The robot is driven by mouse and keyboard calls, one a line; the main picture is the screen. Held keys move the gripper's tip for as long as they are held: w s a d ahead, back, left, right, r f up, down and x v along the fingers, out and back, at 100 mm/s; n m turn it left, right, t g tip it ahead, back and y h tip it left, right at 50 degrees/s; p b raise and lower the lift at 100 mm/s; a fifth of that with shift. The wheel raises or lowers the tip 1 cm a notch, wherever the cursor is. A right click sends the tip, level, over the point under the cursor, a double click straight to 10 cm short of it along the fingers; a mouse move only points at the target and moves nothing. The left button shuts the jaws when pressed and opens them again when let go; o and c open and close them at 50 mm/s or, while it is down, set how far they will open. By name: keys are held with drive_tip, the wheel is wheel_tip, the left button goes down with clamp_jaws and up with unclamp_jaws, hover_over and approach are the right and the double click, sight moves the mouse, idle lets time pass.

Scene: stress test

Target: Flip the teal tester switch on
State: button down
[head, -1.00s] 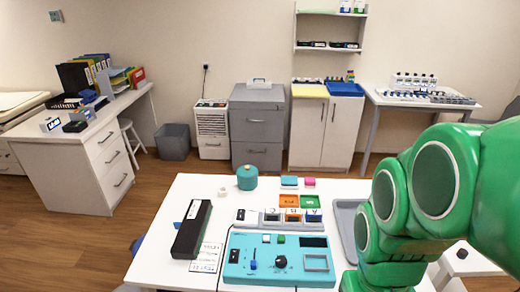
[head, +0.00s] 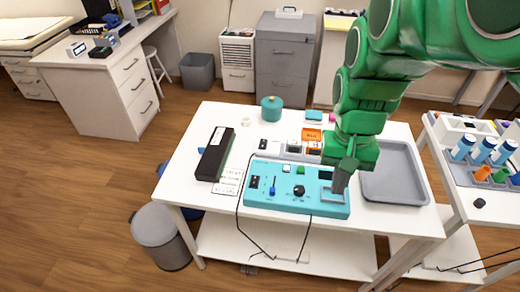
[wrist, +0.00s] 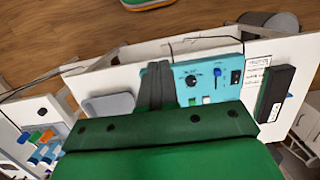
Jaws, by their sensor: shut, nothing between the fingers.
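The teal tester (head: 250,197) lies on the white table, with a black rocker switch (head: 255,182) at its left end, a blue lever (head: 272,188), a black knob (head: 299,191) and a square grey frame at its right end. I cannot tell which way the rocker is set. In the wrist view the tester (wrist: 205,68) appears turned round, with the rocker (wrist: 236,77) at its right. My gripper (head: 340,187) points down over the tester's right end, shut and empty, away from the rocker. Its dark fingers (wrist: 156,88) hide part of that end in the wrist view.
A grey tray (head: 395,178) lies right of the tester. A long black box (head: 215,152) stands to its left, and a teal pot (head: 271,109) behind. Small blocks and holders sit behind the tester. A side table (head: 470,190) with bottles stands at the right.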

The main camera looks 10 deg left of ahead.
drive_tip(key=w+a+f, duration=0.2)
drive_tip(key=w+a, duration=0.7)
drive_tip(key=w, duration=0.1)
hover_over(253, 183)
drive_tip(key=w, duration=0.2)
wheel_tip(253, 183, down, 6)
drive_tip(key=shift+w+r, duration=0.15)
drive_tip(key=shift+d, duration=0.1)
drive_tip(key=f, duration=0.4)
drive_tip(key=s+f, duration=0.1)
drive_tip(key=f, duration=0.4)
drive_tip(key=s+f, duration=0.1)
drive_tip(key=f, duration=0.4)
